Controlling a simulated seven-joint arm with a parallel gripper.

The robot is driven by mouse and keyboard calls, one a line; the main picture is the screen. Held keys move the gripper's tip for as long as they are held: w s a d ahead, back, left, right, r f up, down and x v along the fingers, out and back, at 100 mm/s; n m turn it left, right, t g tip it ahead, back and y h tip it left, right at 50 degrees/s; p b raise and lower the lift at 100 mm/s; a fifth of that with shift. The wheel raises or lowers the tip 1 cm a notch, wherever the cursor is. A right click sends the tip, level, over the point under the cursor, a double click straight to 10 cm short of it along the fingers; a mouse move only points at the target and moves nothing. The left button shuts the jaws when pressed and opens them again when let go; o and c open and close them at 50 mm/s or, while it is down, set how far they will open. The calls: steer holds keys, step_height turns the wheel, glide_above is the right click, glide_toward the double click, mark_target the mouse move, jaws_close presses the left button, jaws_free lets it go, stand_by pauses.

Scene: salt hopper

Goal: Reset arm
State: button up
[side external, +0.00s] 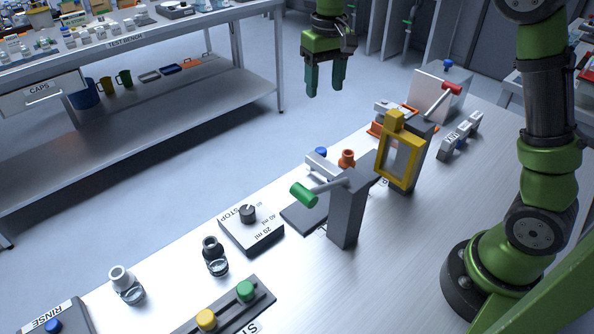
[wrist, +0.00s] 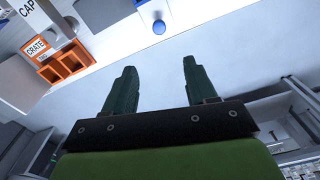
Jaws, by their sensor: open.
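My gripper (side external: 325,80) hangs in the air above the far edge of the white bench, with its dark green fingers pointing down. It is open and holds nothing. In the wrist view my gripper (wrist: 150,85) shows its two fingers apart with bare floor between them. On the bench (side external: 420,240) stand a grey post with a green-knobbed lever (side external: 303,194), a post with a yellow frame (side external: 401,160) and a lever with a red knob (side external: 450,90). None of them touches my gripper.
A dial box (side external: 250,234), two small flasks (side external: 215,258) (side external: 126,285) and a strip with yellow and green buttons (side external: 225,305) sit at the bench's near end. An orange crate (wrist: 65,65) shows in the wrist view. A test bench (side external: 130,45) stands behind, across open floor.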

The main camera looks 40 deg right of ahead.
steer(key=s+a+r+m+t+y, duration=0.1)
steer(key=s+t, duration=0.6)
steer(key=s, duration=1.4)
steer(key=shift+a+r+y, duration=0.5)
steer(key=shift+a+r, duration=0.1)
steer(key=shift+a, duration=0.55)
